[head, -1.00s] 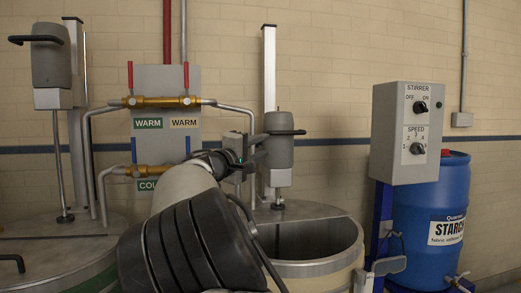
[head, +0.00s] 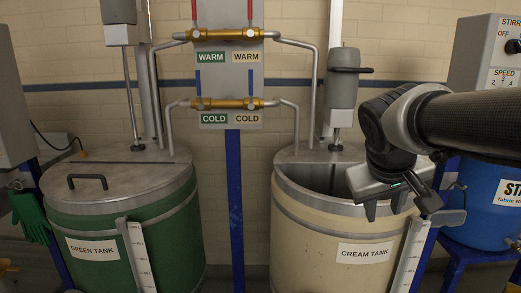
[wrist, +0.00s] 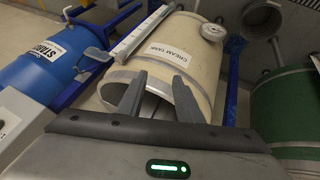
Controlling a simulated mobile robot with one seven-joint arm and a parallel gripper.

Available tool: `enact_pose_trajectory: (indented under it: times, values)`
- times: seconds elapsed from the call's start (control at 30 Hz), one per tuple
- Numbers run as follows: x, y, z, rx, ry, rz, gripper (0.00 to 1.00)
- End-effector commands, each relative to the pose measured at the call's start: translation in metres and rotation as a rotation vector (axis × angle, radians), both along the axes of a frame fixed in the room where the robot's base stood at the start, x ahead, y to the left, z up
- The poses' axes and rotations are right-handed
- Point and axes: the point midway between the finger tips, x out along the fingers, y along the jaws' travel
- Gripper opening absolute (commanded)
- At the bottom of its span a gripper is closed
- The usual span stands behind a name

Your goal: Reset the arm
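My gripper (head: 401,207) is at the right in the head view, over the front right part of the cream tank (head: 312,230), pointing down. Its two fingers are apart with nothing between them. In the wrist view my gripper (wrist: 157,90) also shows open and empty, with the cream tank (wrist: 190,50) and its open top beyond the fingers. My arm comes in from the right edge of the head view, bent down at the wrist.
The green tank (head: 135,225) has a closed lid. Warm and cold valves (head: 228,35) sit on the wall panel between the tanks. A stirrer motor (head: 343,78) stands behind the cream tank. The stirrer box (head: 490,50) and blue starch drum (head: 490,205) are close behind my arm.

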Motion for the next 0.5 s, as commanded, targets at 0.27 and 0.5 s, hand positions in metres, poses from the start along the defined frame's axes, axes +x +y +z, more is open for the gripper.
enact_pose_trajectory:
  times: [0.27, 0.5]
  values:
    - [-0.103, 0.067, -0.037, 0.237, 0.007, 0.025, 0.32]
    - [-0.153, 0.105, -0.052, 0.339, 0.005, 0.030, 0.32]
